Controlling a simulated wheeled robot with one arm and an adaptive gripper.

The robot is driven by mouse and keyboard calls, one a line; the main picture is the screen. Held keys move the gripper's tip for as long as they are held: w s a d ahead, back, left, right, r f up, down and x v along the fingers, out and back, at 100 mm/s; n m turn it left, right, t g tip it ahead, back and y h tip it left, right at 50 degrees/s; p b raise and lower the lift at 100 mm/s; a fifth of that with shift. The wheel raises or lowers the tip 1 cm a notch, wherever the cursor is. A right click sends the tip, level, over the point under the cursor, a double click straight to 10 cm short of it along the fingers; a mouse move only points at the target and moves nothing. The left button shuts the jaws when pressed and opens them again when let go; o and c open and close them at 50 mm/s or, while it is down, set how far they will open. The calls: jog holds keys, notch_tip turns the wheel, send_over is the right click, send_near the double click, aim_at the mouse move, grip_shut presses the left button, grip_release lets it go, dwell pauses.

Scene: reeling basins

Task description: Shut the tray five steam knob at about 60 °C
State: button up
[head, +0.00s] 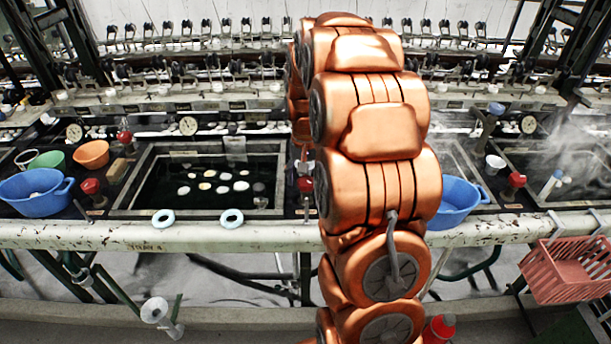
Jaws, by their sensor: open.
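Several red steam knobs show along the basins. One red knob (305,184) is just left of my arm, partly hidden by it. Another red knob (517,180) is at the right, beside a steaming basin (545,158). Two more, a front knob (90,186) and a back knob (125,136), are at the left. Round dial gauges, a left one (74,132), a middle one (188,125) and a right one (528,124), are too small to read. I cannot tell which knob is tray five's. My copper arm fills the middle and hides what lies behind it.
Blue basins stand at left (36,205) and right of my arm (458,215). A red crate (567,268) hangs at right. Pale cocoons float in the dark left tray (130,190).

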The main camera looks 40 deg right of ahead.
jog(key=c, duration=1.1)
jog(key=shift+c, duration=0.2)
jog(key=shift+m+b, duration=0.3)
jog(key=shift+b, duration=0.1)
jog(key=m+b, duration=0.2)
jog(key=shift+f+m, duration=0.1)
jog(key=shift+m, duration=0.2)
jog(key=shift+w+m+b, duration=0.1)
jog(key=shift+m+b, duration=0.8)
jog(key=shift+m, duration=1.7)
jog(key=o, duration=1.1)
jog(key=shift+o, duration=0.2)
